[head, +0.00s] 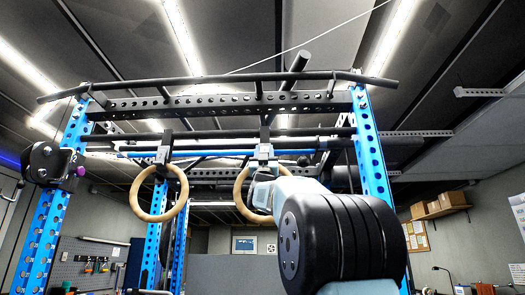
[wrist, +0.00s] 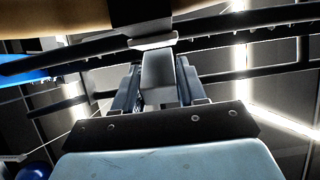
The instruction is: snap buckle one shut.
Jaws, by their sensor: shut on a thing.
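Two wooden rings hang from dark straps on the rack: a left ring (head: 159,193) and a right ring (head: 246,194). A metal buckle (head: 263,152) is on the right strap; another buckle (head: 163,155) is on the left strap. No number shows on either. My gripper is at the right buckle, mostly hidden behind my arm in the head view. In the wrist view my gripper (wrist: 158,92) is shut on a grey metal block of the buckle (wrist: 158,72), below a dark strap (wrist: 142,14). I cannot tell whether this buckle is snapped.
The blue rack has uprights at left (head: 42,240) and right (head: 371,150), with black crossbars (head: 215,104) above. A pulley-like fitting (head: 50,163) is on the left upright. The right ring also shows close in the wrist view (wrist: 50,18).

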